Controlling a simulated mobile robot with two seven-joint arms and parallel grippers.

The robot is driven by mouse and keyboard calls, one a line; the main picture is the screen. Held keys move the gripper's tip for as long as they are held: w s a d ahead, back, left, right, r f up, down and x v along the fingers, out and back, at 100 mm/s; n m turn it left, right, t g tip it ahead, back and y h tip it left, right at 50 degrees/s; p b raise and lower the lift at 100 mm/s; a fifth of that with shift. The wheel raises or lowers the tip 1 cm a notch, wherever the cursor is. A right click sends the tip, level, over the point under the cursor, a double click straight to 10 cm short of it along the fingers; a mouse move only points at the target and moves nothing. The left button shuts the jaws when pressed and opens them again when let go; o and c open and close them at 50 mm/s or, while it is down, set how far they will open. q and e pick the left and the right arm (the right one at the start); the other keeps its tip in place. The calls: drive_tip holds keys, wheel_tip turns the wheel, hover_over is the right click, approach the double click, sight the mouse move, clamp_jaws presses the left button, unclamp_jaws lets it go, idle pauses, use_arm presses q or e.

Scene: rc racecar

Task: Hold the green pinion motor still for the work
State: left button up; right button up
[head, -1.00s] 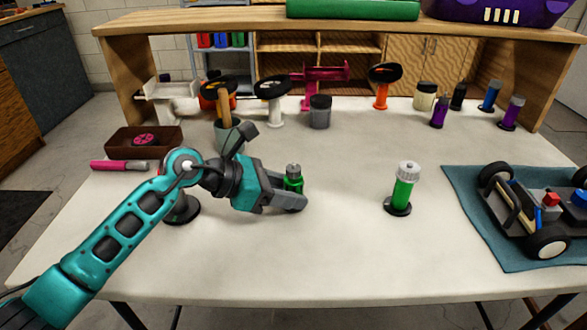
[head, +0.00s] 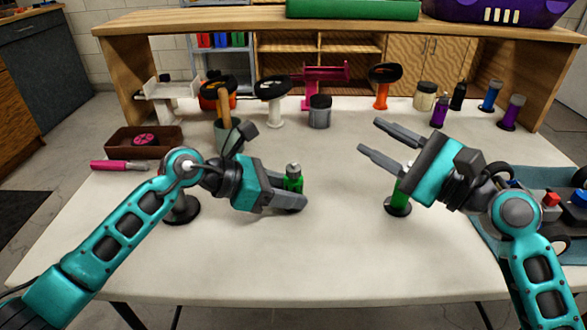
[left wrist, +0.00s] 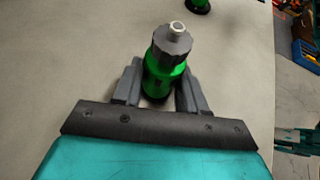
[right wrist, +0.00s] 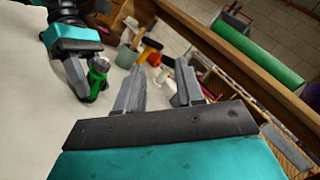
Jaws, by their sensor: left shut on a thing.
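The green pinion motor (head: 293,181) stands upright on the table, a green body with a grey top and a thin shaft. My left gripper (head: 291,196) is shut on it, one finger on each side. In the left wrist view the motor (left wrist: 166,75) sits between the fingers (left wrist: 160,92). My right gripper (head: 378,142) is open and empty, above the table to the right of the motor, its fingers pointing left. The right wrist view shows the motor (right wrist: 97,78) to the left of the open right fingers (right wrist: 160,90).
A second green cylinder on a black base (head: 398,205) stands partly hidden behind my right gripper. The car (head: 552,205) lies on a teal mat at right, partly covered by my right arm. Cups, stands and bottles line the back. The front middle of the table (head: 300,260) is clear.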

sight(300, 174)
drive_tip(key=s+a+f+m, duration=0.1)
drive_tip(key=f+m, duration=0.1)
drive_tip(key=m, duration=0.1)
drive_tip(key=s+a+f+m+g, duration=0.1)
drive_tip(key=f+m, duration=0.2)
drive_tip(key=s+a+f+m, duration=0.2)
drive_tip(key=shift+a+f+m+h, duration=0.1)
drive_tip(key=shift+f+m+h, duration=0.3)
drive_tip(key=x, duration=1.1)
drive_tip(key=shift+w+a+f, duration=0.1)
drive_tip(key=shift+a+f, duration=0.1)
drive_tip(key=shift+a, duration=0.25)
drive_tip(key=shift+c, duration=0.3)
clamp_jaws()
